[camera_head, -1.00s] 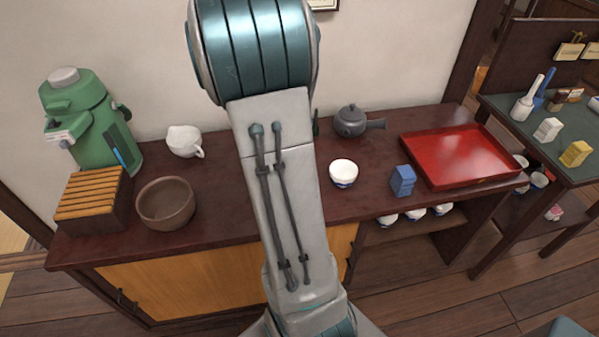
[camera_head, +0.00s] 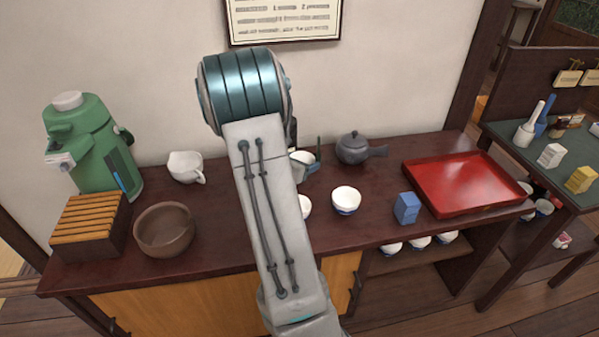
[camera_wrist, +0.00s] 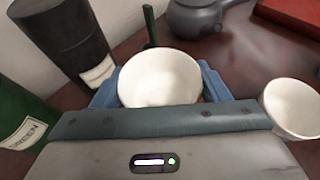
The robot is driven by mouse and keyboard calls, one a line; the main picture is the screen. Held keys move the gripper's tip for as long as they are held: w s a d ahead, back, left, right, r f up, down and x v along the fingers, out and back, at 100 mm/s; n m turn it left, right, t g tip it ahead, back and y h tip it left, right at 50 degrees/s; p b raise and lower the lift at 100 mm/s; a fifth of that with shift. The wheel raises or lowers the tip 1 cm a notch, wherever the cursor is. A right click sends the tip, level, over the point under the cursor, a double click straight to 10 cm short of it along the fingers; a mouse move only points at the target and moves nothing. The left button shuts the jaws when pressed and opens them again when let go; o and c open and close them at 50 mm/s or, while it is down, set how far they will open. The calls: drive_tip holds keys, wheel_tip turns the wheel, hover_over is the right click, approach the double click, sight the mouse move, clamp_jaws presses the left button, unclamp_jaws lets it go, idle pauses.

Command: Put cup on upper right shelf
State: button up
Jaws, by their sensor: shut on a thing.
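My gripper (camera_wrist: 158,88) is shut on a white cup (camera_wrist: 160,72), with one blue finger on each side of it in the wrist view. In the head view the held cup (camera_head: 302,157) shows partly past my arm, above the dark red counter (camera_head: 240,222). The cup looks upright. A right-hand shelf (camera_head: 405,262) lies under the counter, with several white-and-blue cups (camera_head: 420,241) on it near the counter's underside. Its depth is hidden by the counter top.
Another white cup (camera_head: 346,200) stands on the counter, and one (camera_head: 305,206) is half hidden by my arm. A blue box (camera_head: 407,208), red tray (camera_head: 460,200) and dark teapot (camera_head: 352,148) stand right. In the wrist view, a dark canister (camera_wrist: 65,40) and green bottle (camera_wrist: 18,122) are close left.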

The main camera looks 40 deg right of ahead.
drive_tip(key=shift+w+a+f, duration=0.15)
drive_tip(key=shift+w+f, duration=0.15)
drive_tip(key=shift+f, duration=1.9)
drive_tip(key=shift+f+b, duration=0.2)
drive_tip(key=shift+b, duration=0.25)
drive_tip(key=o, duration=1.1)
drive_tip(key=shift+r, duration=0.1)
